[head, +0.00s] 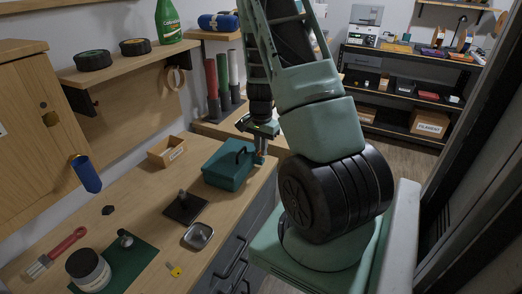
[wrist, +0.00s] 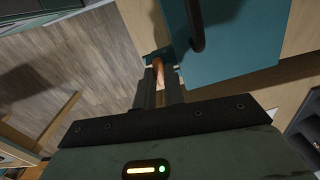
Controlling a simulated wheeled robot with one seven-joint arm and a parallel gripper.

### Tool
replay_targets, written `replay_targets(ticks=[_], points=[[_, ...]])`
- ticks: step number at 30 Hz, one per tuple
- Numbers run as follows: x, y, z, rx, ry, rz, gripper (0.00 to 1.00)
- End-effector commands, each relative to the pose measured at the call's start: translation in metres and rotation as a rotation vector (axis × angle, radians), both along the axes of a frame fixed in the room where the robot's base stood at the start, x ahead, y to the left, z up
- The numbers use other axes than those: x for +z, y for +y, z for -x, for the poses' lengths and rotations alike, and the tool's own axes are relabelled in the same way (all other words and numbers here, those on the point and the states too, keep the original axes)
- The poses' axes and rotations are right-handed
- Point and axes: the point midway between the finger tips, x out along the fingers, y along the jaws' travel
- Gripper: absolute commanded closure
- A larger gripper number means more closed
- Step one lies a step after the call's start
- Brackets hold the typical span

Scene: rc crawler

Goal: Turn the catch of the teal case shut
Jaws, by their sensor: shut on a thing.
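The teal case (head: 226,168) stands closed near the right edge of the wooden workbench, with a dark handle on its lid. In the wrist view the case (wrist: 250,45) fills the upper right, with its dark handle (wrist: 196,28) beside my fingers. My gripper (head: 261,156) points down at the case's right end. In the wrist view my gripper (wrist: 160,80) is shut on a small copper-coloured piece, the catch (wrist: 158,72), at the case's edge. The fingers hide part of the catch, so I cannot tell its exact angle.
A small wooden box (head: 167,151) stands left of the case. A dark plate with a post (head: 184,208) and a metal dish (head: 198,235) lie in front of it. Red, green and white rolls (head: 223,80) stand behind. The floor right of the bench is clear.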

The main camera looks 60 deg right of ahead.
Motion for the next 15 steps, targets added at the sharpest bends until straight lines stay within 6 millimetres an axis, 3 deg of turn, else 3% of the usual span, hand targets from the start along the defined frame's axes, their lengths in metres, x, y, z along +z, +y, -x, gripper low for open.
replay_targets(ticks=[15], points=[[0.0005, -0.0001, -0.0003, 0.151, -0.001, 0.000, 1.00]])
